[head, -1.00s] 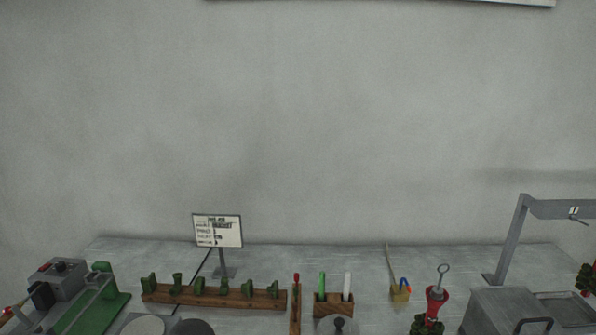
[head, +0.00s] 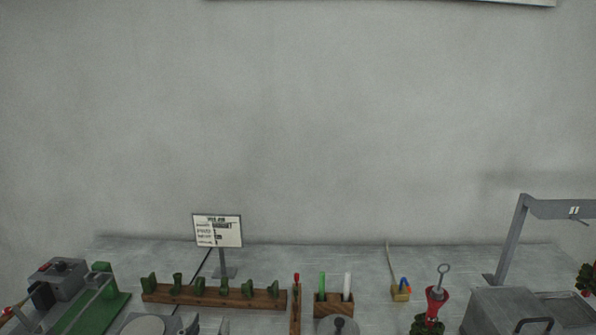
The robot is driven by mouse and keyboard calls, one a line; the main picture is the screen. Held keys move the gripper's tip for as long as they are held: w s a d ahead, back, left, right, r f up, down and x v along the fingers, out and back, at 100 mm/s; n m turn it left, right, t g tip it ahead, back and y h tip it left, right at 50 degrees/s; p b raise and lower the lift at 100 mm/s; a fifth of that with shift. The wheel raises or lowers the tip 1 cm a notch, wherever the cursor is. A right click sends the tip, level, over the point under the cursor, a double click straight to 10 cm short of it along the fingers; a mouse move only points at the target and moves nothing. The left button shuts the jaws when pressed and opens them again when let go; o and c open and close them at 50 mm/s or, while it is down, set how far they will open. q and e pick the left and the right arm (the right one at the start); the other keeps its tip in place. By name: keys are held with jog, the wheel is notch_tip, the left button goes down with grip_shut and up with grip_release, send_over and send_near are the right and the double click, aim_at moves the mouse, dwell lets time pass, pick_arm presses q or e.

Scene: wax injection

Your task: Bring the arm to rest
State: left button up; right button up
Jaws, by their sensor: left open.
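Only the fingertips of my left gripper (head: 207,326) show, at the bottom edge of the head view, left of centre. They are apart, with nothing seen between them. They show in front of the bench, below the wooden rack (head: 215,297) and just right of a pale round plate (head: 143,327). The rest of my left arm is below the frame. My right gripper is not in view.
The grey bench (head: 365,262) holds a sign on a stand (head: 218,231), a green-based machine (head: 92,312), a wooden pen holder (head: 333,304), a red tool (head: 437,298) and a grey box (head: 505,310) under a metal arm post (head: 512,240).

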pick_arm(q)
jog(key=s+a+f+n+g+y, duration=0.15)
jog(key=s+a+f+g, duration=0.3)
jog(key=f, duration=0.45)
jog(key=s+f+m+g, duration=0.1)
jog(key=s+f+g, duration=0.45)
jog(key=s, duration=0.45)
jog(key=s+f+m+g, duration=0.1)
jog(key=s+f+g, duration=0.5)
jog(key=s, duration=0.4)
notch_tip(320, 180, down, 27)
jog(key=s, duration=0.1)
jog(key=s+a+f, duration=0.2)
jog(key=s+f, duration=1.4)
jog(key=shift+a+f+g, duration=0.2)
jog(key=shift+f+g, duration=0.1)
jog(key=shift+g, duration=0.1)
jog(key=shift+h, duration=0.25)
